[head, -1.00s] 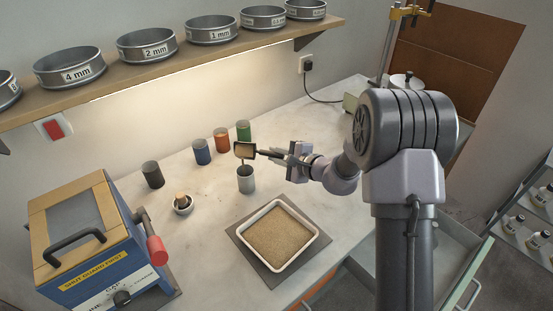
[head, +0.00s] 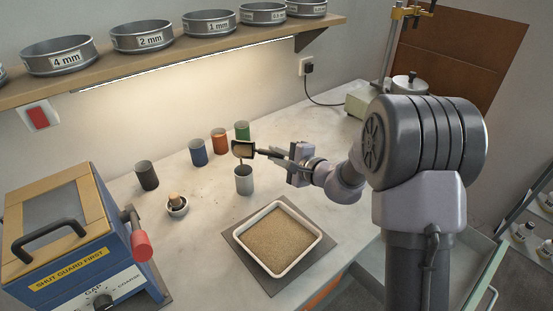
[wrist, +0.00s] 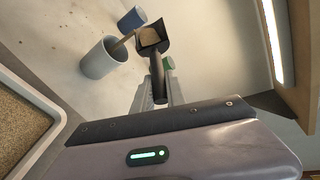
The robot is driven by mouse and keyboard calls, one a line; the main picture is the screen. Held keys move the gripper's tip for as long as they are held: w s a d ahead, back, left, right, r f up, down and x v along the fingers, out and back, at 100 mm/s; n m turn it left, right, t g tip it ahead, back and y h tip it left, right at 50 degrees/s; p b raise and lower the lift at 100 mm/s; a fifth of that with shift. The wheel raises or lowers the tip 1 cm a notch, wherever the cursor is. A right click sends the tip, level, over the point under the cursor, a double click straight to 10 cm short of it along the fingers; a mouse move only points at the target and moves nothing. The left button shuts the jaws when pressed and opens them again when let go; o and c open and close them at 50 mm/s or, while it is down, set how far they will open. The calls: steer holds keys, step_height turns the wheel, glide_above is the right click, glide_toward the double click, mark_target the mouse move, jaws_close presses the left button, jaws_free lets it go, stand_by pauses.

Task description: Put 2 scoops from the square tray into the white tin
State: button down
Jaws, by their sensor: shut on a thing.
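My gripper (head: 277,158) is shut on the handle of a dark scoop (head: 236,149). The scoop is tipped above the white tin (head: 244,184), with tan grains still in its bowl. A thin brown stream falls from its lip into the tin's mouth. In the wrist view the scoop (wrist: 158,72) stands out from the jaws, and the stream runs to the white tin (wrist: 97,63). The tin's inside level is hidden. The square tray (head: 318,244), white-rimmed and full of tan grains, lies on a dark mat in front of the tin.
Blue (head: 198,153), orange (head: 219,143), green (head: 242,131) and dark grey (head: 147,176) tins stand behind and left of the white tin. A blue machine (head: 75,250) fills the front left. A shelf of sieves (head: 150,53) runs above.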

steer(key=shift+f+b, duration=0.15)
steer(key=shift+b, duration=0.4)
steer(key=shift+s+f+n+t, duration=0.15)
steer(key=shift+n+t, duration=0.15)
steer(key=n+t, duration=0.1)
steer(key=n+t+y, duration=0.1)
steer(key=n+t, duration=0.1)
steer(key=shift+s+a+f+y, duration=0.1)
steer(key=shift+s+f+y, duration=0.2)
steer(key=shift+f, duration=0.05)
steer(key=shift+s+r+n+t+y, duration=0.1)
steer(key=shift+n+t+y, duration=0.3)
steer(key=shift+n, duration=0.2)
steer(key=shift+s+r+n+t+y, duration=0.1)
steer(key=shift+n+t+y, duration=0.25)
steer(key=shift+n, duration=0.25)
steer(key=shift+r+p, duration=0.1)
steer(key=shift+p, duration=0.2)
